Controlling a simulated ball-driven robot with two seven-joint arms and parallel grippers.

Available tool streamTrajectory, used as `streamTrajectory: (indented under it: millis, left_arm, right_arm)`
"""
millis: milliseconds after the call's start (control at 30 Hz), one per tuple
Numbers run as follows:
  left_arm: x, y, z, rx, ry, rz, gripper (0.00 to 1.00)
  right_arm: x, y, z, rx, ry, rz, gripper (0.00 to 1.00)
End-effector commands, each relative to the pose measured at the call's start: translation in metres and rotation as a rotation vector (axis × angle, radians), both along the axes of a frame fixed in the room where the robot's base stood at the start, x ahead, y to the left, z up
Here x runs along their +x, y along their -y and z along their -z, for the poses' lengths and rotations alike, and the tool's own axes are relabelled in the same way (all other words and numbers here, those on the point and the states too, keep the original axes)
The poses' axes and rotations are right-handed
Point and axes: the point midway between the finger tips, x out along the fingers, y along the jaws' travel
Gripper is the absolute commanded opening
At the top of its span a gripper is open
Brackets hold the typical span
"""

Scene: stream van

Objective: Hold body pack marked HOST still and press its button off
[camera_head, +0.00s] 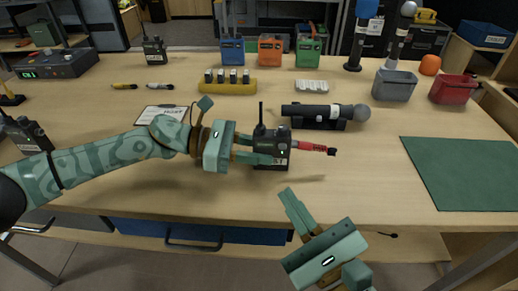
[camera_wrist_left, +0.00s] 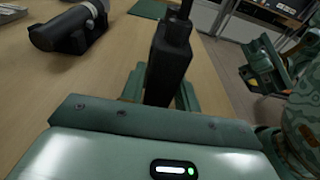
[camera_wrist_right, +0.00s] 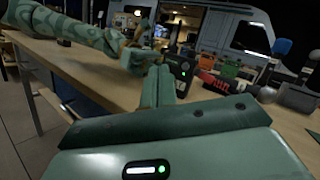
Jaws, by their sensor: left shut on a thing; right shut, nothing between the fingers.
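The black body pack (camera_head: 267,136) stands upright near the table's front edge, antenna up. Its label is partly hidden, with letters like "ST" showing. My left gripper (camera_head: 268,150) is shut on it from the left; in the left wrist view the pack (camera_wrist_left: 167,66) is between the two fingers. In the right wrist view a small green light shows on the pack's face (camera_wrist_right: 183,70). My right gripper (camera_head: 292,205) is shut and empty, in front of the pack and below it in the picture, apart from it. It also shows in the left wrist view (camera_wrist_left: 262,72).
A microphone (camera_head: 340,112) in a black cradle is behind. Other packs stand at the back (camera_head: 154,50) and left edge (camera_head: 25,134). A green mat (camera_head: 465,172) lies right. The front table strip is clear.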

Motion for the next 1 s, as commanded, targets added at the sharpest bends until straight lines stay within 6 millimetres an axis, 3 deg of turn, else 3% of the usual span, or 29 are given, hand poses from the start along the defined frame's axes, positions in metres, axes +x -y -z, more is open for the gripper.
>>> streamTrajectory:
  millis: [167,700,1000]
  left_arm:
    - [0.0,0.0,0.0,0.0,0.0,0.0,0.06]
    - [0.0,0.0,0.0,0.0,0.0,0.0,0.06]
    - [0.0,0.0,0.0,0.0,0.0,-0.001,0.06]
  right_arm:
    - [0.003,-0.011,0.0,-0.009,-0.001,-0.019,0.0]
    - [0.076,-0.01,0.0,-0.008,-0.002,-0.017,0.0]
    - [0.085,-0.009,0.0,-0.008,-0.004,-0.017,0.0]
